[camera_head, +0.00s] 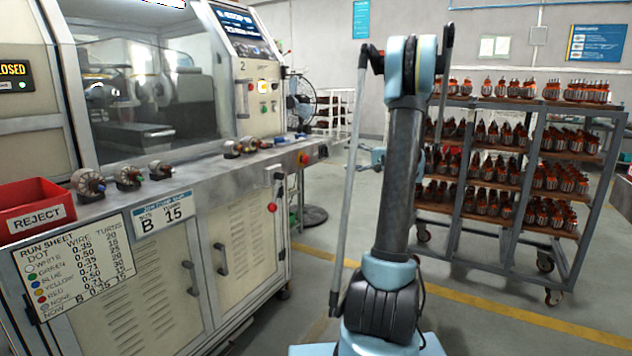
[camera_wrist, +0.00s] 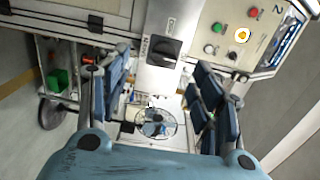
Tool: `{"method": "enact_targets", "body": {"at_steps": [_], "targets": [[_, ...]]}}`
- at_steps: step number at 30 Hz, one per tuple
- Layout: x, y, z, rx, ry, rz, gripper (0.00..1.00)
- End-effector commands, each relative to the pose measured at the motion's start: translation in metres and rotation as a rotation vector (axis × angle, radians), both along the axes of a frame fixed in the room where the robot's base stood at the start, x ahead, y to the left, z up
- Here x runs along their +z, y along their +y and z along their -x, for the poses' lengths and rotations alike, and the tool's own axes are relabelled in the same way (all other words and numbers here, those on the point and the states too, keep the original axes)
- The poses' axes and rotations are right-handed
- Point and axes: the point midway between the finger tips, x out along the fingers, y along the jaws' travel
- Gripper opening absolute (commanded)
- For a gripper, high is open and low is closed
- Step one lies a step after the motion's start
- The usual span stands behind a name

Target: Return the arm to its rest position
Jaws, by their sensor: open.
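My arm (camera_head: 400,180) stands upright in the middle of the head view, with its dark link rising from the blue base joint to a blue upper joint. Beyond the fingers the wrist view shows the machine's control panel (camera_wrist: 235,38) with buttons and a fan (camera_wrist: 155,122), at a tilted angle.
The winding machine's bench (camera_head: 205,172) runs along the left, with several armatures (camera_head: 128,178) and a red reject bin (camera_head: 38,208) on it. A wheeled rack (camera_head: 566,215) full of armatures stands at right. Floor with a yellow line (camera_head: 470,300) lies between and in front.

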Motion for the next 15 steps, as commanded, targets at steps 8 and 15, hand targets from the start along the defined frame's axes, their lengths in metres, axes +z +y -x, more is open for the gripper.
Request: {"method": "enact_targets", "body": {"at_steps": [8,15], "targets": [[-0.003,0.063,0.058,0.061,0.081,0.187,0.59],[-0.016,0.103,0.118,0.112,0.143,0.361,0.59]]}}
